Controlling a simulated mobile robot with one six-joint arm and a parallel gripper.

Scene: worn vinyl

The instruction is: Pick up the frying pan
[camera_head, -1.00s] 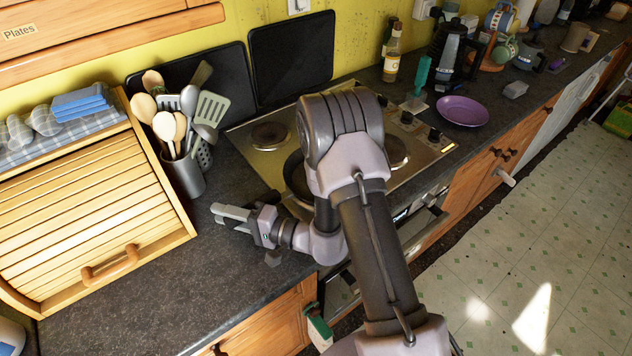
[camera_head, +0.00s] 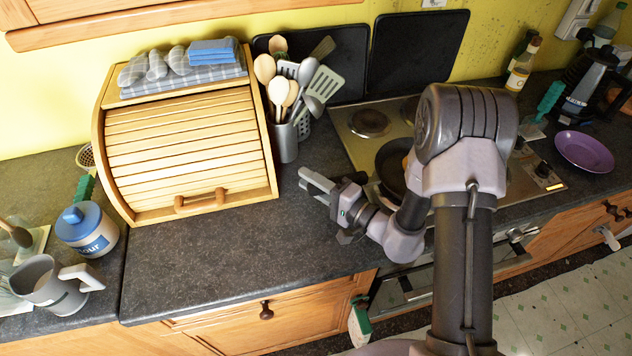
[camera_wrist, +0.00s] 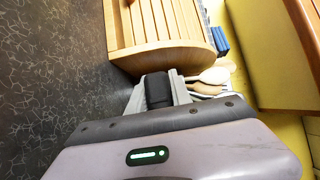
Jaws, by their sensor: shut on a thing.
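My gripper (camera_head: 318,187) is at the left edge of the stove, just left of the pan, pointing left over the dark worktop. In the wrist view my gripper (camera_wrist: 160,88) is shut with a black, handle-like piece between its pale fingers. It looks like the pan's handle, but its join to the pan is hidden. The pan appears level on the stove; I cannot see a gap under it.
A wooden bread bin (camera_head: 190,150) and a steel pot of utensils (camera_head: 285,142) stand close beyond my gripper. Two black boards lean on the wall. A purple plate (camera_head: 584,152) lies right of the stove. The worktop before the bread bin is clear.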

